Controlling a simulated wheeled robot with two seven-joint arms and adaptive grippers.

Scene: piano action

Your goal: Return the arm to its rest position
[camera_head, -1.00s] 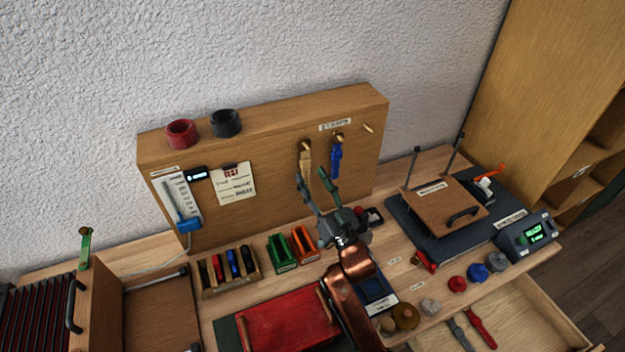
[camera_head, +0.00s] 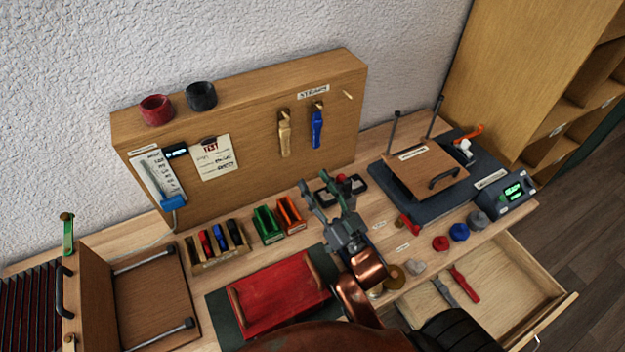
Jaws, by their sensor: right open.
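My right gripper (camera_head: 322,200) is open and empty, with its two fingers pointing up and left above the bench. It is right of the orange holder and in front of the back panel. My copper-coloured right arm (camera_head: 368,268) comes up from the bottom of the picture behind it. A beige strap (camera_head: 284,135) and a blue strap (camera_head: 317,128) hang on pegs on the panel, apart from the gripper. My left gripper is not in the picture.
A red tray (camera_head: 280,297) lies left of my arm. A green holder (camera_head: 267,225) and orange holder (camera_head: 290,215) stand behind it. An open drawer (camera_head: 500,290) juts out at the right. A hinged wooden press (camera_head: 428,170) stands at the back right.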

